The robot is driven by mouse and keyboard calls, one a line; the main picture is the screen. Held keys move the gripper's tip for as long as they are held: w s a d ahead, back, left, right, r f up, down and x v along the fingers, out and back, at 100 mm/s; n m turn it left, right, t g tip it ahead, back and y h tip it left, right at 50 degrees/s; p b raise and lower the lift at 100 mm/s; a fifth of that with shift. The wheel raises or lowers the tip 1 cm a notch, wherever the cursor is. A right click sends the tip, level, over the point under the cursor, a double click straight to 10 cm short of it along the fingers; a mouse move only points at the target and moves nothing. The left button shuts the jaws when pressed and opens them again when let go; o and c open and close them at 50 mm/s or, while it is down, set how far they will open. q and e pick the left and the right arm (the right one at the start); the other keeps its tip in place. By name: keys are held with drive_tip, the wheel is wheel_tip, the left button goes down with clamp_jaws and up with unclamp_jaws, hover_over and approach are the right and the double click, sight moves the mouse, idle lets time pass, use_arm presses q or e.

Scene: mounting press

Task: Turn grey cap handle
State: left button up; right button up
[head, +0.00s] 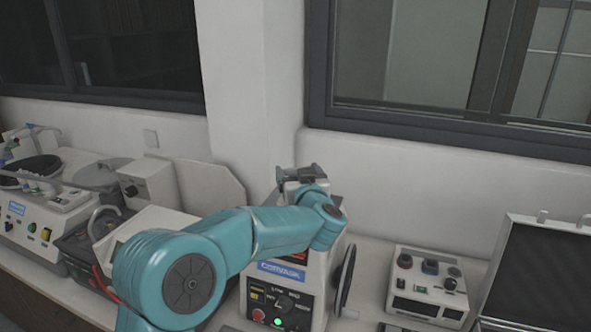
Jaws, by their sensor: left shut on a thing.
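The mounting press (316,308) is a pale machine on the bench, with a blue label, a dark control panel and a green lamp on its front. My teal left arm reaches across in front of it. My left gripper (300,173) is dark and small in the view, at the top of the press. It is shut on the grey cap handle, which is mostly hidden by the jaws and wrist. The handle's exact angle cannot be told. My right gripper is not in view.
A black handwheel (346,279) is on the press's right side. Right of it are a small control box (426,283) and a dark open case (543,270). Polishing machines (35,222) fill the left bench. The wall and window frame (440,128) are close behind.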

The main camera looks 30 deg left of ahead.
use_arm(q)
drive_tip(key=n+g+y, duration=0.2)
drive_tip(key=g, duration=0.1)
drive_tip(key=n+g+y, duration=0.1)
drive_tip(key=shift+w+d+n+g, duration=0.25)
drive_tip(key=shift+w+n+g, duration=0.05)
drive_tip(key=shift+w+g, duration=0.1)
drive_tip(key=shift+w+r+n+g+y, duration=0.15)
drive_tip(key=shift+n+g+y, duration=0.35)
drive_tip(key=shift+n+g, duration=0.55)
drive_tip(key=shift+w+r+n+g+y, duration=0.15)
drive_tip(key=shift+n+g+y, duration=0.45)
drive_tip(key=shift+g, duration=0.85)
drive_tip(key=shift+f+n+g, duration=0.2)
drive_tip(key=shift+n+g, duration=0.15)
drive_tip(key=shift+g, duration=0.15)
drive_tip(key=o, duration=0.9)
drive_tip(key=shift+f, duration=0.1)
